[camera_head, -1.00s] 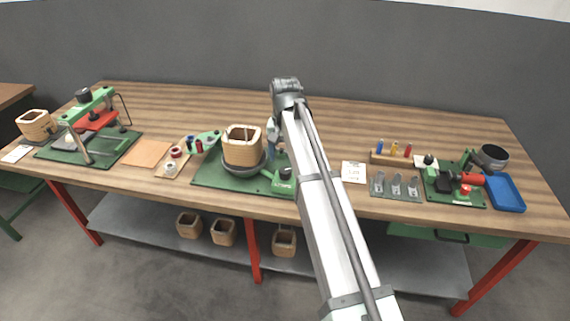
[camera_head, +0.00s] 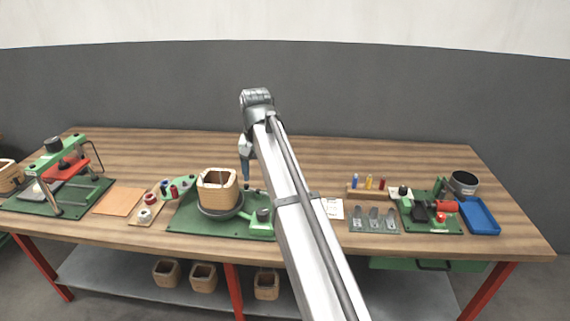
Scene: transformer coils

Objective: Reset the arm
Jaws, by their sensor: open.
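My arm reaches up from the bottom of the picture over the middle of the bench. Its wrist is at the top of the arm, above the bench's back half. My gripper (camera_head: 245,172) hangs down behind and to the right of the wooden coil form (camera_head: 217,190), apart from it as far as I can see. It looks empty, though its fingers are small and partly hidden by my arm. The coil form stands upright on a dark round turntable on the green winding base (camera_head: 190,222).
A green press (camera_head: 62,170) stands at the left. Tool holders, a green fixture with a red handle (camera_head: 446,206), a blue tray (camera_head: 479,215) and a dark pot (camera_head: 464,183) are at the right. The bench's back strip (camera_head: 340,152) is clear. Several coil forms (camera_head: 203,277) sit on the lower shelf.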

